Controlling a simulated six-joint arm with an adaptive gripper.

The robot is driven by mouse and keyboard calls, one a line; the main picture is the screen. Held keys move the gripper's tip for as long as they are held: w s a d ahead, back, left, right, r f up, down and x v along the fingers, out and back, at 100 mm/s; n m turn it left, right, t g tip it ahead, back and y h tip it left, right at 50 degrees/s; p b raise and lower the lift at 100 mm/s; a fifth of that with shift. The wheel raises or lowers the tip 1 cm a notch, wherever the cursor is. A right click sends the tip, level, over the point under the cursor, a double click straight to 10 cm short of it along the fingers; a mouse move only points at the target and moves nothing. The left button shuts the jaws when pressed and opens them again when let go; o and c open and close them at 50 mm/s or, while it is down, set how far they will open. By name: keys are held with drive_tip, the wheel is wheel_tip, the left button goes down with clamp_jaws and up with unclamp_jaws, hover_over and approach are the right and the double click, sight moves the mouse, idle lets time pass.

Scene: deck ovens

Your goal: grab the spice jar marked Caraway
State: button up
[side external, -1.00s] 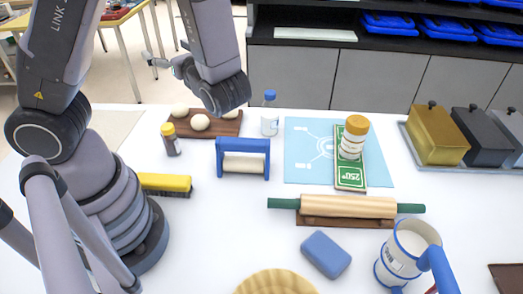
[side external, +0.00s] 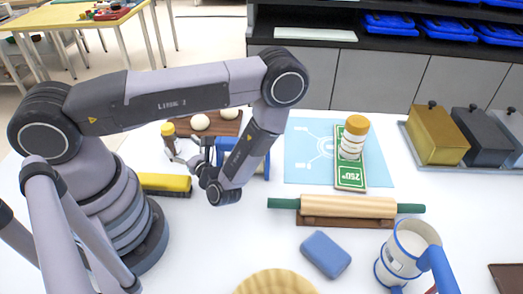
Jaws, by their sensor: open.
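A small brown spice jar (side external: 170,142) with a yellow lid stands upright on the white table, left of centre. Its label is too small to read, so I cannot tell whether it says Caraway. My gripper (side external: 180,156) is open and low, just beside this jar, with its fingers pointing left towards it. I cannot tell whether the fingers touch the jar or stand around it.
A blue frame (side external: 262,160) stands behind my wrist, partly hidden. A yellow brush (side external: 163,182) lies in front of the jar. A wooden board (side external: 229,126) with dough balls is behind. A rolling pin (side external: 345,206) and a blue block (side external: 326,253) lie to the right.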

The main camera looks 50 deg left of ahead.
sight(171, 133)
drive_tip(key=a, duration=0.9)
drive_tip(key=shift+w, duration=0.15)
clamp_jaws()
